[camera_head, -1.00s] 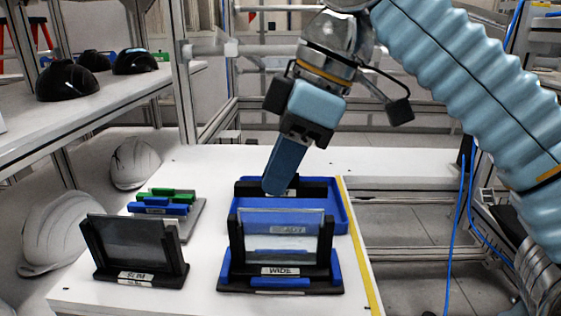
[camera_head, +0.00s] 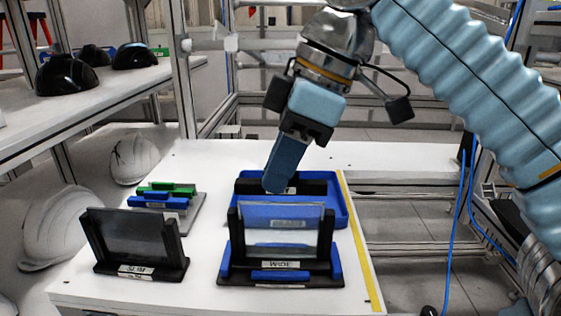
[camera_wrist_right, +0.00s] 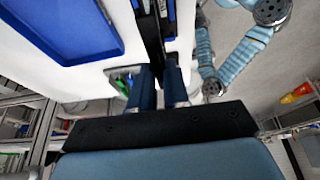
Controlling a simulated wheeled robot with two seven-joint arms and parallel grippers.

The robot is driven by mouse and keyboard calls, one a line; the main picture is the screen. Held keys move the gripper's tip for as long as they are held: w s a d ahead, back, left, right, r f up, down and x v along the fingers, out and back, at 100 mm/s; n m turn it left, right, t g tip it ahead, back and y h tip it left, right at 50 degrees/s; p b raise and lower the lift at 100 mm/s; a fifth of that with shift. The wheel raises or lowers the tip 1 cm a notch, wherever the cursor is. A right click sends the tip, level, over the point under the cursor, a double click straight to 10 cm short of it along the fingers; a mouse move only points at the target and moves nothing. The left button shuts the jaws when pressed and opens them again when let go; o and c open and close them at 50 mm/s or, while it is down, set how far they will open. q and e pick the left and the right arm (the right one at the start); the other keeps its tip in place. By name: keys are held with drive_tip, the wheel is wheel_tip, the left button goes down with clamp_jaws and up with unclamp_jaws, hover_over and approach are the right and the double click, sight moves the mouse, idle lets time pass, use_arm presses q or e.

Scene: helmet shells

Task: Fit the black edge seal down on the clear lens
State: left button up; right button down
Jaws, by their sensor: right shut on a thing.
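The clear lens (camera_head: 283,237) stands upright in a black stand with blue parts labelled WIDE (camera_head: 280,265), at the front of the table. The black edge seal (camera_head: 313,187) is a dark bar behind the lens, at the far part of the blue tray. My right gripper (camera_head: 273,186) points down and is shut on the seal near its middle. In the right wrist view a black strip (camera_wrist_right: 153,40) runs between the two blue fingers (camera_wrist_right: 160,88). I cannot tell if the seal touches the tray. My left gripper is not in view.
The blue tray (camera_head: 341,212) lies behind the lens. A SLIM stand (camera_head: 140,271) holds a darker panel at left. Blue and green pieces (camera_head: 167,188) sit on a grey plate behind it. White helmet shells (camera_head: 65,230) lie left of the table; the table's back is clear.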

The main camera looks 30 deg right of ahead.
drive_tip(key=shift+p, duration=0.3)
idle(0.7)
drive_tip(key=shift+f+b, duration=1.15)
drive_tip(key=shift+f, duration=0.15)
drive_tip(key=c, duration=1)
unclamp_jaws()
drive_tip(key=shift+c, duration=0.2)
